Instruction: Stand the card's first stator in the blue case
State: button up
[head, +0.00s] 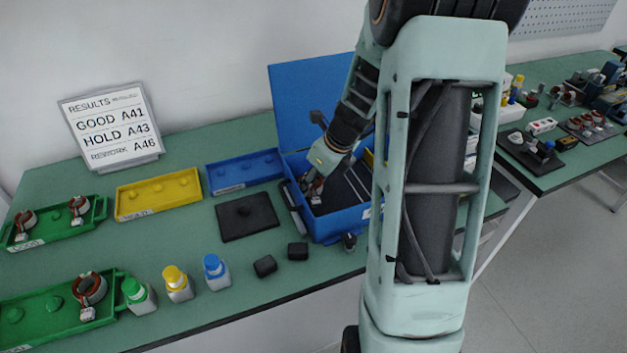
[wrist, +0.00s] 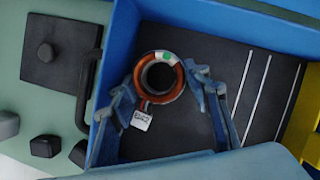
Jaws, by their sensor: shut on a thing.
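The card (head: 111,126) on its stand reads GOOD A41, HOLD A43, REWORK A46. The blue case (head: 341,222) stands open with its lid (head: 300,98) raised at the back. My gripper (head: 314,184) reaches down into its left part. In the wrist view my gripper (wrist: 163,84) is shut on a stator (wrist: 173,93), an orange-brown ring with a green dot and a white tag (wrist: 142,121). The tag's writing is too small to read surely. The stator is over the dark floor of the case (wrist: 236,28); I cannot tell whether it touches it.
Green trays (head: 55,238) (head: 50,322) at left hold stators. A yellow tray (head: 158,208) and a blue tray (head: 245,184) are empty. A black plate (head: 247,230), several bottles (head: 178,284) and black blocks (head: 265,266) stand left of the case. White lines (wrist: 258,88) mark the case floor.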

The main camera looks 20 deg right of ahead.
jog(key=shift+f, duration=0.25)
jog(key=o, duration=1.5)
jog(key=shift+o, duration=0.2)
jog(key=v, duration=1.2)
